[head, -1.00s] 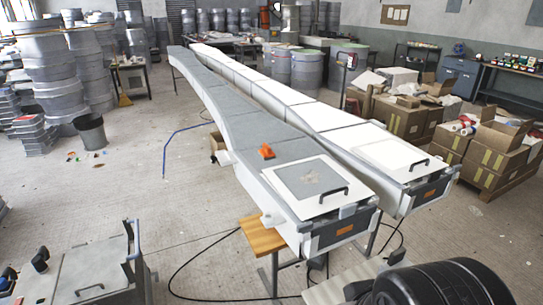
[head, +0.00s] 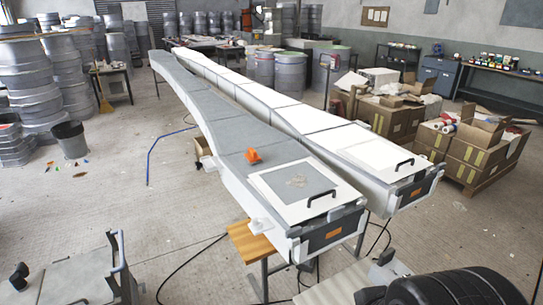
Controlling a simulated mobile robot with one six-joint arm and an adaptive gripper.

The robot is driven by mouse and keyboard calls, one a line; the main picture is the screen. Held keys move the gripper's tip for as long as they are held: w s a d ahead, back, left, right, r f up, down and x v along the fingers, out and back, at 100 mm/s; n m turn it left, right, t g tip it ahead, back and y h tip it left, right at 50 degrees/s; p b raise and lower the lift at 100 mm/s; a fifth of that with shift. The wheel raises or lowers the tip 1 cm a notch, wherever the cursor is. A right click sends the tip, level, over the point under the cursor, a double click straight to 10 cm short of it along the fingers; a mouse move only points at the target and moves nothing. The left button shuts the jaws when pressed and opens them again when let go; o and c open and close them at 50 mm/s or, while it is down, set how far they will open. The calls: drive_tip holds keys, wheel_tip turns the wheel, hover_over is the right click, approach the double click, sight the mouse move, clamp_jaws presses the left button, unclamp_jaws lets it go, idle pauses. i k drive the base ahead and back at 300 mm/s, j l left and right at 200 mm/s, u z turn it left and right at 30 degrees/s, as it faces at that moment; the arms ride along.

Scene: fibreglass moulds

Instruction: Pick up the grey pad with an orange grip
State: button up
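A small orange grip (head: 253,155) stands on the grey top of the nearer long mould (head: 225,128), behind the white-framed panel at its near end. The grey pad under the grip is too small to make out against the grey mould surface. My gripper is not in view, so its state and its distance from the pad do not show.
A second long white mould (head: 330,133) runs alongside. A wooden stool (head: 250,242) stands by the nearer mould's end, with black cables on the floor. Cardboard boxes (head: 470,155) stand right, a bin (head: 69,139) left. The floor (head: 125,195) left of the moulds is largely open.

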sight(252, 158)
drive_tip(key=i+j+z, duration=0.6)
drive_tip(key=j, duration=0.3)
drive_tip(key=i+j+z, duration=0.2)
drive_tip(key=j, duration=0.15)
drive_tip(key=i+j+z, duration=0.2)
drive_tip(key=j, duration=0.2)
drive_tip(key=i+j, duration=0.2)
drive_tip(key=j, duration=0.15)
drive_tip(key=i+j, duration=0.2)
drive_tip(key=j, duration=0.15)
drive_tip(key=i+j, duration=0.2)
drive_tip(key=j, duration=0.2)
drive_tip(key=i+j, duration=0.2)
drive_tip(key=j, duration=0.15)
drive_tip(key=i+j, duration=0.25)
drive_tip(key=i+j+z, duration=0.1)
drive_tip(key=j, duration=0.35)
drive_tip(key=i, duration=0.1)
